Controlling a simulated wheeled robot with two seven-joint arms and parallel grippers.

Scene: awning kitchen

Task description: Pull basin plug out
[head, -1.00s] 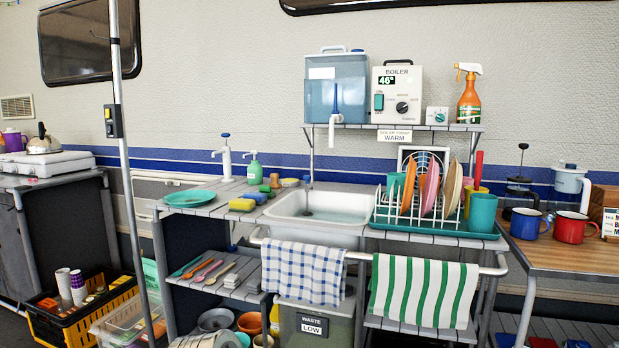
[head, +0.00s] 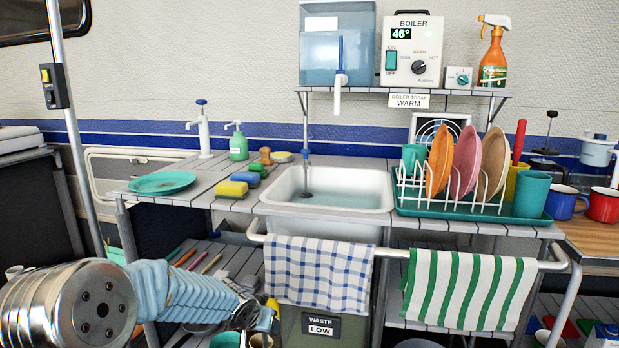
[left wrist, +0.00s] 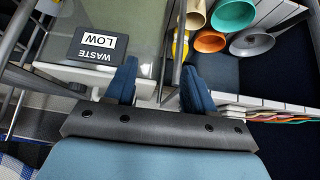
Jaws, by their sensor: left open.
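The white basin (head: 346,189) is set in the slatted counter and holds some water. A small dark round thing (head: 306,194) shows in the basin's left part below the tap (head: 305,155); it may be the plug, but it is too small to be sure. My left gripper (head: 268,318) is low in front of the counter, below the basin's front rim and left of the checked towel. In the left wrist view its two blue fingers (left wrist: 158,88) are apart with nothing between them. My right gripper is out of view.
A rail with a checked towel (head: 318,270) and a striped towel (head: 455,288) runs before the counter. The waste tank (head: 310,345) stands beneath. Sponges (head: 232,189) and a teal plate (head: 162,183) lie left of the basin; the dish rack (head: 450,190) stands right.

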